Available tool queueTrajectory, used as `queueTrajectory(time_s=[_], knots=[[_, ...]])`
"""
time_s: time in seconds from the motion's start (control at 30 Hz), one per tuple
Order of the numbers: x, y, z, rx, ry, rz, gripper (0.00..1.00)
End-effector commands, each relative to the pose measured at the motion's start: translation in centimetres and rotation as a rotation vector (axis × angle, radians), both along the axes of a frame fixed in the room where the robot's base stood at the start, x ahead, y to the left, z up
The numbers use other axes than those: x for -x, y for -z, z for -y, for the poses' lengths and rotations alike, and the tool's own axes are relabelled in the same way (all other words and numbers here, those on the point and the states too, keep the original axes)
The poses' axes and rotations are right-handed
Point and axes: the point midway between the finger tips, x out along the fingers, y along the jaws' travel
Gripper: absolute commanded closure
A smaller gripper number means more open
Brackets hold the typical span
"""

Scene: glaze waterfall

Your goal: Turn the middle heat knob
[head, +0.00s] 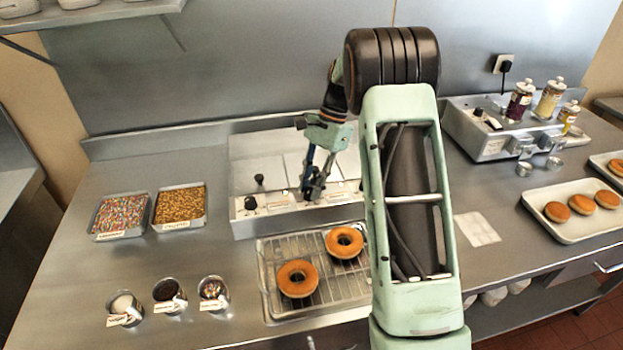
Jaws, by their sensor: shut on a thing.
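The glaze unit (243,178) is a pale metal box with lids at the back centre of the counter. A black knob (250,203) shows at the left of its front panel. My gripper (311,190) points down at the middle of that panel, its fingers shut on the middle heat knob, which they mostly hide. My arm covers the right end of the unit, so any knob there is hidden. I cannot tell which way the middle knob is turned.
A wire rack with two doughnuts (297,279) stands in front of the unit. Two sprinkle trays (122,213) and several small cups (168,292) are at left. A bottle station (490,145) and a doughnut tray (568,235) are at right.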

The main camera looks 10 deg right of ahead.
Motion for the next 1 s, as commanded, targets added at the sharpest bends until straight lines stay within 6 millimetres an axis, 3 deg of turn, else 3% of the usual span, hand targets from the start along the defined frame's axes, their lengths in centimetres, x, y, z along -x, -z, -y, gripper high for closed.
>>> queueTrajectory(time_s=[0.4,0.93,0.97,1.0], knots=[[-0.12,-0.08,-0.03,0.0,-0.184,0.001,1.0],[-0.16,-0.03,-0.05,0.001,-0.206,0.002,1.0],[-0.15,-0.03,-0.05,0.001,-0.206,0.002,0.75],[-0.15,-0.03,-0.05,0.001,-0.206,0.002,0.71]])
